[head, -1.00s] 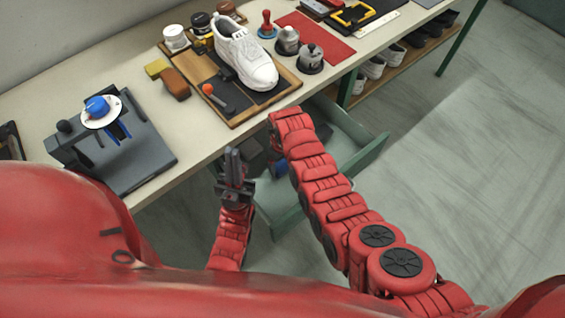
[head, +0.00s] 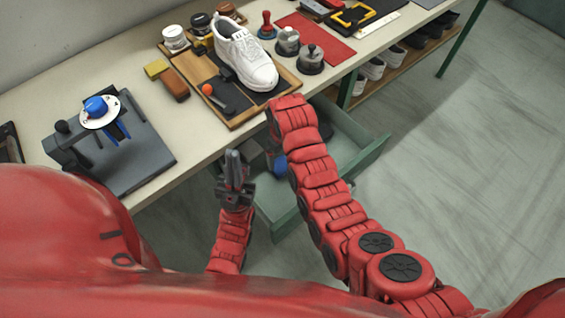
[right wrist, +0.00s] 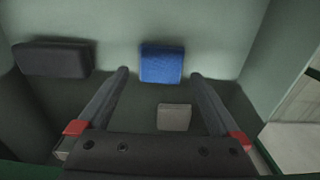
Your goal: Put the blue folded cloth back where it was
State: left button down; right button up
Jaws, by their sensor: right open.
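The blue folded cloth (right wrist: 162,63) lies in the open green drawer (head: 364,160), against the drawer's pale wall in the right wrist view. A bit of it shows in the head view (head: 281,166), beside my right arm. My right gripper (right wrist: 160,76) is open and empty over the drawer. Its two fingers point toward the cloth, one on each side of it in the picture; contact is not visible. In the head view my right gripper is hidden behind its own arm. My left gripper (head: 235,160) is in front of the table edge, left of the drawer, its fingers close together with nothing visible between them.
A dark block (right wrist: 52,59) and a small grey block (right wrist: 174,117) also lie in the drawer. On the table above are a white shoe (head: 245,58) on a wooden board (head: 237,122), a grey stand (head: 140,165) and several pots and tools.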

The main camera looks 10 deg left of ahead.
aim_at(282, 166)
notch_tip(282, 166, up, 6)
jog(key=p, duration=0.2)
jog(key=shift+r, duration=0.25)
jog(key=shift+s, duration=0.1)
